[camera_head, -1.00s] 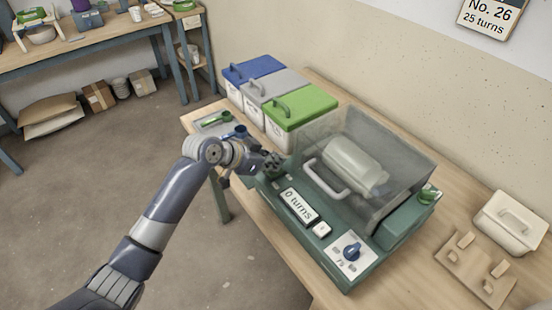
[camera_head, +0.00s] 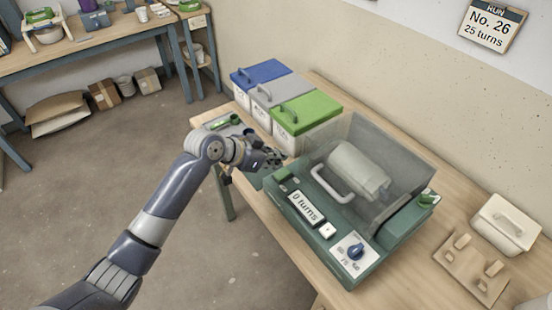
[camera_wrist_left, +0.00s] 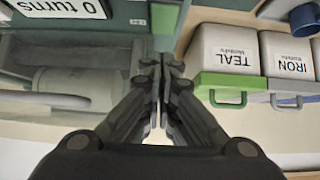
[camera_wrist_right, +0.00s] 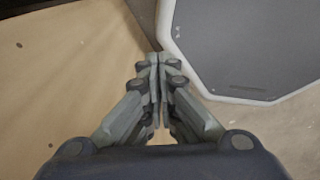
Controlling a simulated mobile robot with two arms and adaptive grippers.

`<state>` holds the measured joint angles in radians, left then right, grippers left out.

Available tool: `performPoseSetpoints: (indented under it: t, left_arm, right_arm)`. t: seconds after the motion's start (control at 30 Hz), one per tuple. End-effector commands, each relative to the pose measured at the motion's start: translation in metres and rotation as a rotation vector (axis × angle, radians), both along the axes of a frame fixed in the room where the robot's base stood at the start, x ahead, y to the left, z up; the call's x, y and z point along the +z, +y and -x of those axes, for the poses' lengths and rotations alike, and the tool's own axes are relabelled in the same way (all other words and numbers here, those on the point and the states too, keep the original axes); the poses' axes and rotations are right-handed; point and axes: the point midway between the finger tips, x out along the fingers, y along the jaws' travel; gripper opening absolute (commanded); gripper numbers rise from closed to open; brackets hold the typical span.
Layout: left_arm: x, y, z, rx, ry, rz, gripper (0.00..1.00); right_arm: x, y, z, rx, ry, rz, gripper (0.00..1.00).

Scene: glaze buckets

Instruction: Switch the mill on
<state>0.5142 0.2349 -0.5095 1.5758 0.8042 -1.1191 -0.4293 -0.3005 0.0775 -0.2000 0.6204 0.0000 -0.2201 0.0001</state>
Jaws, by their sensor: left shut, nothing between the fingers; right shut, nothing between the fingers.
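The mill (camera_head: 287,213) is a dark green machine on the table, with a clear cover (camera_head: 392,150) over a pale jar (camera_head: 357,171). Its display (camera_head: 307,207) reads "0 turns". A green button (camera_head: 283,174) sits at its near left corner, and a blue knob (camera_head: 355,252) on a white dial plate at its front right. My left gripper (camera_head: 278,158) is shut and empty, just behind the green button. In the left wrist view a green part (camera_wrist_left: 165,18) shows beyond the fingertips. My right gripper (camera_wrist_right: 155,62) is shut and empty, seen only in its wrist view.
Blue (camera_head: 260,72), grey (camera_head: 281,90) and green lidded bins (camera_head: 307,112) stand behind my left gripper. A wooden rack (camera_head: 468,272) and a white lidded box (camera_head: 506,224) are at the right. A wall sign (camera_head: 492,22) reads "No. 26, 25 turns".

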Motion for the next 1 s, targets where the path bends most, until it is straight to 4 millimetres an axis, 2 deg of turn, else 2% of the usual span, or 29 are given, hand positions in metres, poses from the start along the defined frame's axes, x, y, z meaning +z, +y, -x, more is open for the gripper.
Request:
performPoseSetpoints:
  t: [0.03, 0.2, 0.5, 1.0]
  left_arm:
    - [0.001, 0.010, 0.005, 0.002, -0.004, -0.004, 0.00]
    - [0.018, 0.031, 0.020, 0.002, -0.004, -0.004, 0.00]
    - [0.044, 0.059, 0.041, 0.002, -0.002, -0.003, 0.00]
    - [0.049, 0.064, 0.046, 0.003, 0.001, -0.001, 0.00]
  right_arm:
    - [-0.007, 0.001, 0.001, 0.000, 0.001, -0.002, 0.00]
    - [-0.012, 0.001, 0.002, 0.000, 0.002, -0.002, 0.00]
    - [-0.019, -0.005, 0.000, 0.003, 0.000, 0.005, 0.00]
    - [-0.020, -0.003, -0.001, 0.001, -0.001, 0.003, 0.00]
